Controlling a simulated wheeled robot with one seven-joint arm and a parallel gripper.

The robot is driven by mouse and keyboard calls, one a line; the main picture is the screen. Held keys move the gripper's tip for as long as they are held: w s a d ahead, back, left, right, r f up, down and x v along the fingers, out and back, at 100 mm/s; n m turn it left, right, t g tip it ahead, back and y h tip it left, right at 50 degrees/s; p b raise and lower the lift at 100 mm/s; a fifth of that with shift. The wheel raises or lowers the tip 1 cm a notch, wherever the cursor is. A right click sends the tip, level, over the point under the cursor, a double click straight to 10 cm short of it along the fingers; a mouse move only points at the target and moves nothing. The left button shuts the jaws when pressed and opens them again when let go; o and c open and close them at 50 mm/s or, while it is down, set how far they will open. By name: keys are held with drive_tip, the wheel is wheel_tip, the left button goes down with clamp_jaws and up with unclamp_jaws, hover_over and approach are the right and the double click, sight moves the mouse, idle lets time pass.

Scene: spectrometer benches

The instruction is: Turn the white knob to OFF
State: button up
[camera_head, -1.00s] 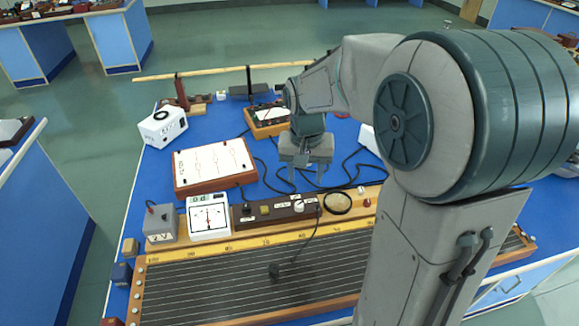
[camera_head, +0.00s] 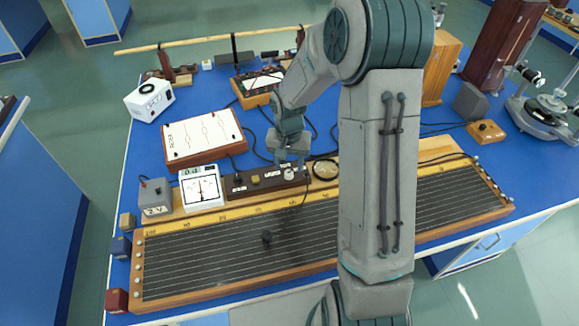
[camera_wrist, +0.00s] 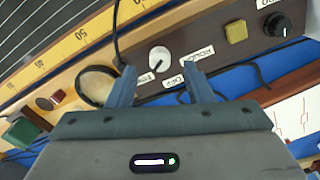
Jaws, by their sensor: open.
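The white knob (camera_wrist: 159,58) sits on the dark brown switch box (camera_wrist: 215,45), with a short dark mark at its lower edge in the wrist view. Small white labels (camera_wrist: 197,55) lie beside it; their print is turned over and too small to read surely. In the head view the knob (camera_head: 289,174) is at the box's right part. My gripper (camera_wrist: 158,72) is open, with one finger to either side of the knob in the wrist view. My gripper (camera_head: 291,160) also shows just behind the knob in the head view.
A yellow button (camera_wrist: 236,31) and a black knob (camera_wrist: 278,24) share the box. A round magnifier-like ring (camera_head: 326,169) lies right beside it. A white meter (camera_head: 202,188) stands left. The long slatted board (camera_head: 215,255) lies in front. Black cables run behind.

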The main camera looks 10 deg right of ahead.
sight(289, 172)
drive_tip(key=shift+f, duration=1.55)
drive_tip(key=c, duration=1)
drive_tip(key=shift+n, duration=0.3)
drive_tip(key=n+b, duration=0.1)
drive_tip(key=n, duration=0.4)
drive_tip(key=shift+n, duration=0.3)
drive_tip(key=n, duration=0.5)
drive_tip(key=shift+r+n, duration=0.1)
drive_tip(key=shift+n, duration=0.2)
